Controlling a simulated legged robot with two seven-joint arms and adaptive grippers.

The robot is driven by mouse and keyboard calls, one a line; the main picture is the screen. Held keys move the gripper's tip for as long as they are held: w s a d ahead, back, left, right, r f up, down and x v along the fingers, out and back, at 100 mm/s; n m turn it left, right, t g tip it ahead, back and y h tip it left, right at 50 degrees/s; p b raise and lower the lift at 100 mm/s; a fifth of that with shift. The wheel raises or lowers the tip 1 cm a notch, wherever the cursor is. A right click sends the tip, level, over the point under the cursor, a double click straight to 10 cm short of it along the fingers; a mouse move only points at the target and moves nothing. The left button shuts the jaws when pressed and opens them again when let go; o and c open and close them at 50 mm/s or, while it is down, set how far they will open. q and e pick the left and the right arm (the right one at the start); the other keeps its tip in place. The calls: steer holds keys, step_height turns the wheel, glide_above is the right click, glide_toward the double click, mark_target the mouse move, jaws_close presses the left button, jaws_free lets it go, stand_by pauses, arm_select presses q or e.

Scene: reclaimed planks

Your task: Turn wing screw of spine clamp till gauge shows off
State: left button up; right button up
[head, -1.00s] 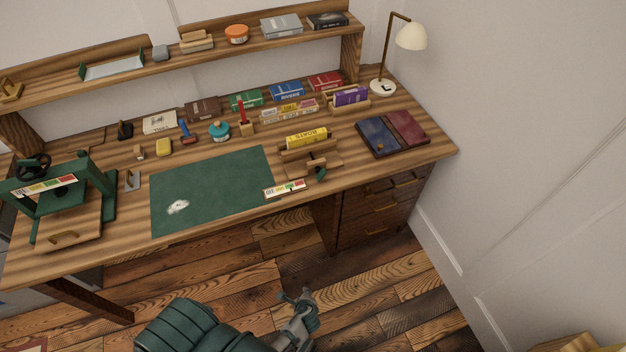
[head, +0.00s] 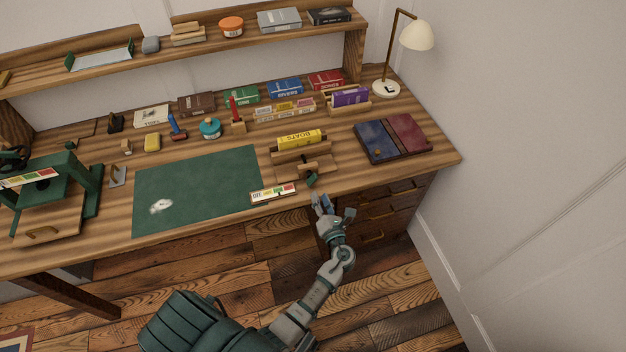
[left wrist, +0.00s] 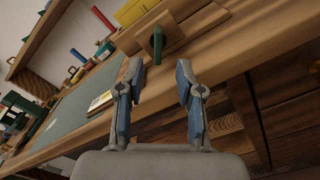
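The wooden spine clamp (head: 303,155) stands near the desk's front edge and holds a yellow book (head: 298,139). Its dark green wing screw (head: 312,180) faces the front edge; it also shows in the left wrist view (left wrist: 157,42). The coloured gauge strip (head: 273,192) lies left of the screw, on the desk edge; its pointer is too small to read surely. My left gripper (head: 332,205) is open and empty, in front of the desk edge and short of the screw. In the left wrist view its fingertips (left wrist: 160,76) are apart, with the screw beyond the gap. My right gripper is out of view.
A green mat (head: 198,188) lies left of the gauge. A green press (head: 50,190) with its own coloured strip stands at the far left. Blue and red books (head: 393,138) lie right of the clamp. Drawers (head: 385,210) are below the desk's right end.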

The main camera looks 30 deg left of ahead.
mark_target(312, 179)
arm_select(q)
steer(key=x, duration=0.8)
steer(key=shift+b, duration=0.4)
steer(key=shift+w+a, duration=0.2)
steer(key=shift+a, duration=0.3)
steer(key=shift+d, duration=0.2)
steer(key=shift+c, duration=0.5)
steer(key=shift+d, duration=0.1)
jaws_close()
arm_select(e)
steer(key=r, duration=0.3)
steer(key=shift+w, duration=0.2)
